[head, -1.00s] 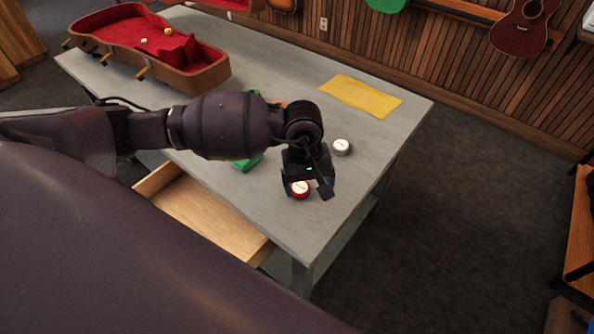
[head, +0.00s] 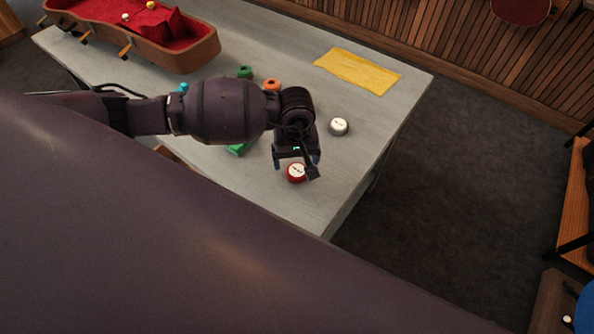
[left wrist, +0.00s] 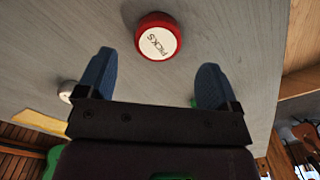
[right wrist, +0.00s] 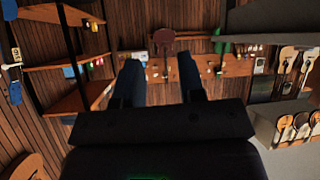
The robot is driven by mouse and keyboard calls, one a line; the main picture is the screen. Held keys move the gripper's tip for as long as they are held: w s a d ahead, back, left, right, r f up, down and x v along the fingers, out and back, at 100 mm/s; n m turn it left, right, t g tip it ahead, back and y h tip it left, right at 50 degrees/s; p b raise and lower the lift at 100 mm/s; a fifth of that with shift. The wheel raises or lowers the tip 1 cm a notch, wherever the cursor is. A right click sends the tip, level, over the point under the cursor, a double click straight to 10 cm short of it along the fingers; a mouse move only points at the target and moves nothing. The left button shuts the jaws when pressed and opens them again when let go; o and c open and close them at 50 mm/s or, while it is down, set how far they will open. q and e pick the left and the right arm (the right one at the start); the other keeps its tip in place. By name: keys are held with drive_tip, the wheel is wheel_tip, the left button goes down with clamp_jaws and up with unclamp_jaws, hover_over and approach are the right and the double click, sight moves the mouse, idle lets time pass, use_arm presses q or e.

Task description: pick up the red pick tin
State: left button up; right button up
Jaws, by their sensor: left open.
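The red pick tin (head: 297,173) is a short round tin with a white lid, near the front right corner of the grey table. In the left wrist view the red tin (left wrist: 158,37) lies beyond the fingertips, a little right of the middle of the gap, its lid reading "PICKS". My left gripper (head: 296,166) is open above and beside the tin, with nothing between its fingers (left wrist: 155,80). My right gripper shows only in its own wrist view (right wrist: 158,72), with its fingers apart and empty, facing shelves and a wood wall.
A grey tin with a white lid (head: 338,127) stands behind and to the right on the table (head: 290,205). A yellow cloth (head: 357,71), an orange item (head: 271,85), green items (head: 245,72) and an open red-lined case (head: 196,48) lie farther back. The table's right edge is close.

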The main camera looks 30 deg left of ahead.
sight(297, 170)
use_arm(q)
wheel_tip(297, 170, down, 5)
drive_tip(key=shift+d+r, duration=0.1)
drive_tip(key=c, duration=1)
